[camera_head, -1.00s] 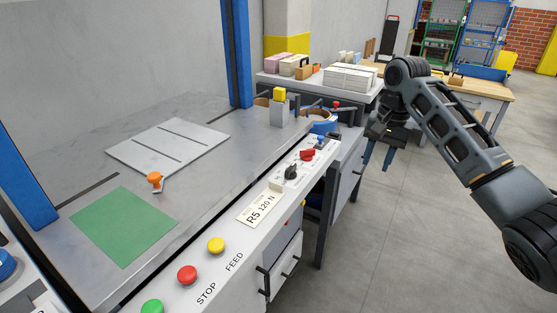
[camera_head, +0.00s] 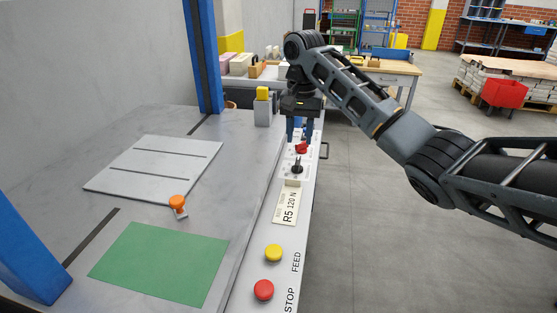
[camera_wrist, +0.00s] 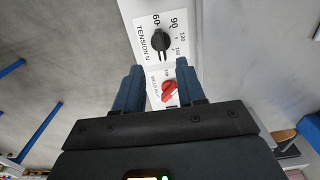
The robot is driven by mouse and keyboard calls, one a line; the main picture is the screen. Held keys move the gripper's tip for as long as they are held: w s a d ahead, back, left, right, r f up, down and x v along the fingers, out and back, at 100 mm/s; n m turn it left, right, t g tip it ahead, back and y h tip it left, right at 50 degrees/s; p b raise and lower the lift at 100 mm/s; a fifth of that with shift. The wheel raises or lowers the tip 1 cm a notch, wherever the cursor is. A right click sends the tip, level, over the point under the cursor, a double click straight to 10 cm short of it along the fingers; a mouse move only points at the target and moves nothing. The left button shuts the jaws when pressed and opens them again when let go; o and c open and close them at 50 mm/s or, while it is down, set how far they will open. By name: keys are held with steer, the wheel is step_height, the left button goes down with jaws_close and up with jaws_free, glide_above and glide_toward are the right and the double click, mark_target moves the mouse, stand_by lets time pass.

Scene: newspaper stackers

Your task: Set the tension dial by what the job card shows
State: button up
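The job card (camera_head: 286,206) on the front rail reads "R5 120 N". The black tension dial (camera_head: 297,167) is just beyond it. In the wrist view, the black dial (camera_wrist: 161,42) is labelled "TENSION N", with 60, 90, 120 and a higher mark around it. Its ridge runs roughly toward the 60 side; the exact setting is hard to tell. A red knob (camera_wrist: 169,90) sits beside it on its own label. My gripper (camera_head: 300,130) is open above the far end of the rail. In the wrist view its fingers (camera_wrist: 158,85) appear either side of the red knob; contact is not visible.
Yellow (camera_head: 274,252) and red (camera_head: 264,290) push buttons stand on the near rail. An orange knob (camera_head: 177,202), a slotted plate (camera_head: 155,168) and a green sheet (camera_head: 160,262) are on the metal table. A blue post (camera_head: 203,60) rises behind.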

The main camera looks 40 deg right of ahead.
mark_target(298, 161)
steer(key=shift+f, duration=0.4)
steer(key=shift+a+f+b, duration=0.1)
steer(key=shift+f+b, duration=0.45)
steer(key=shift+f, duration=2.95)
steer(key=shift+c, duration=0.4)
jaws_close()
